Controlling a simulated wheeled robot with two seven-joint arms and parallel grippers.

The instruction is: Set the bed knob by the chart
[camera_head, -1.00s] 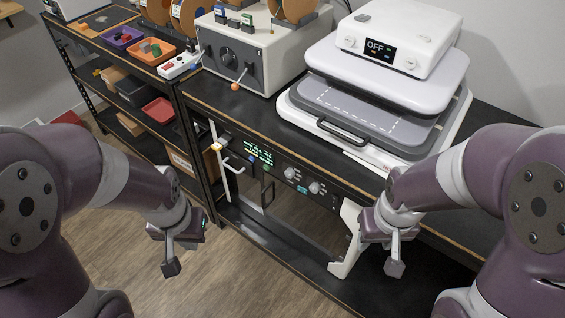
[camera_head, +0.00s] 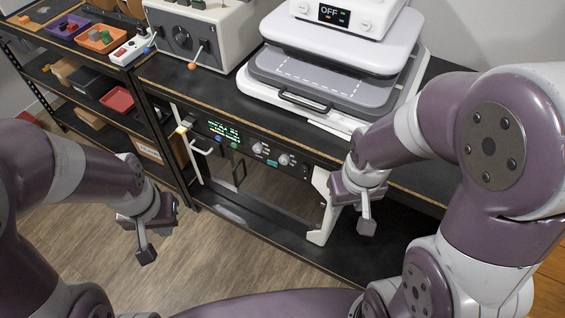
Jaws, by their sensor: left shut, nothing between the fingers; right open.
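A dark front panel under the bench top carries a small display with lines of green text (camera_head: 224,132), too small to read. To its right are two pale round knobs, a left knob (camera_head: 257,148) and a right knob (camera_head: 283,159); I cannot tell which is the bed knob. My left gripper (camera_head: 147,245) is shut and empty, over the floor to the lower left of the panel. Neither touches a knob.
A heat press (camera_head: 345,50) reading OFF stands on the bench above the panel. A grey control box (camera_head: 225,35) with a lever is left of it. Orange (camera_head: 100,40) and red bins sit on the left shelves.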

